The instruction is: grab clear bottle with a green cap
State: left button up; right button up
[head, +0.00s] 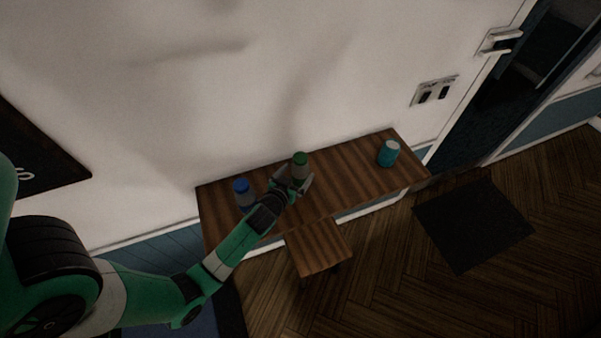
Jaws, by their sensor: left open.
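The bottle with a green cap (300,159) stands upright on the wooden table, near its middle. Its lower part is hidden by my left gripper. My left gripper (299,184) is at the bottle, with its open fingers close about the lower body. I cannot tell whether the fingers touch it. My right gripper is not in view.
A bottle with a blue cap (242,192) stands to the left on the table (347,180), close to my left forearm. A teal can (388,153) stands at the right end. A wooden stool (318,247) is in front. A wall is behind.

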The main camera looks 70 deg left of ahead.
pick_arm(q)
jog(key=shift+x, duration=2.7)
jog(key=shift+d, duration=0.2)
jog(key=c, duration=1.2)
jog(key=shift+r, duration=0.1)
jog(key=shift+c, duration=0.2)
